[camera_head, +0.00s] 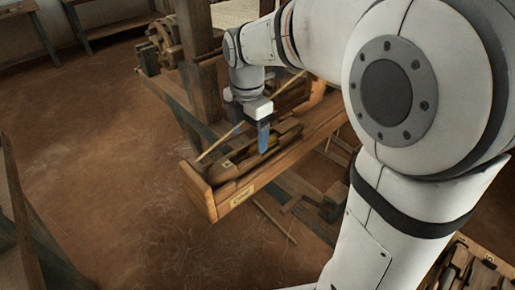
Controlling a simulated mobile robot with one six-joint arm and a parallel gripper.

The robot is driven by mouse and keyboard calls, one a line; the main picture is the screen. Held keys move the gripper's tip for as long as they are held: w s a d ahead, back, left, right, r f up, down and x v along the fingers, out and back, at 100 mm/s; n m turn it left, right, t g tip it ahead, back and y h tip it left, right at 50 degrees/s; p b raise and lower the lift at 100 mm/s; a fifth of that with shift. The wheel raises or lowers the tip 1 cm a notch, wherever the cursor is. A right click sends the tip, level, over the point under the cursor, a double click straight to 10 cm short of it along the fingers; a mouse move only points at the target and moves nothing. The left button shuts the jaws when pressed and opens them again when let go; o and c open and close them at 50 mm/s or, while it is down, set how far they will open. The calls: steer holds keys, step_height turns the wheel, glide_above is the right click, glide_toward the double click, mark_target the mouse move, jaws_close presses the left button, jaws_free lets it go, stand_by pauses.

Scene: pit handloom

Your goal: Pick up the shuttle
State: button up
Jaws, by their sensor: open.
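A dark brown wooden piece with rounded ends, which looks like the shuttle (246,163), lies in a long, shallow wooden box on the loom. My gripper (248,140) points down over this box, with its blue fingers spread apart. The right finger hangs in front of the box's contents and hides part of them. I cannot tell whether the fingers touch the shuttle or are only above it.
The wooden box (255,180) has a raised front wall and a small label near its left end. Loom posts and a toothed wheel (165,42) stand behind it. A tray of wooden parts (470,272) is at the lower right. The earthen floor at left is clear.

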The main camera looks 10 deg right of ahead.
mark_target(251, 151)
steer(key=f, duration=0.5)
steer(key=shift+w+d+p, duration=0.1)
steer(key=shift+d+p, duration=0.1)
steer(key=shift+p, duration=0.15)
steer(key=shift+c, duration=0.4)
steer(key=c, duration=1.2)
steer(key=shift+o, duration=0.2)
step_height(251, 151, up, 10)
steer(key=shift+b, duration=0.3)
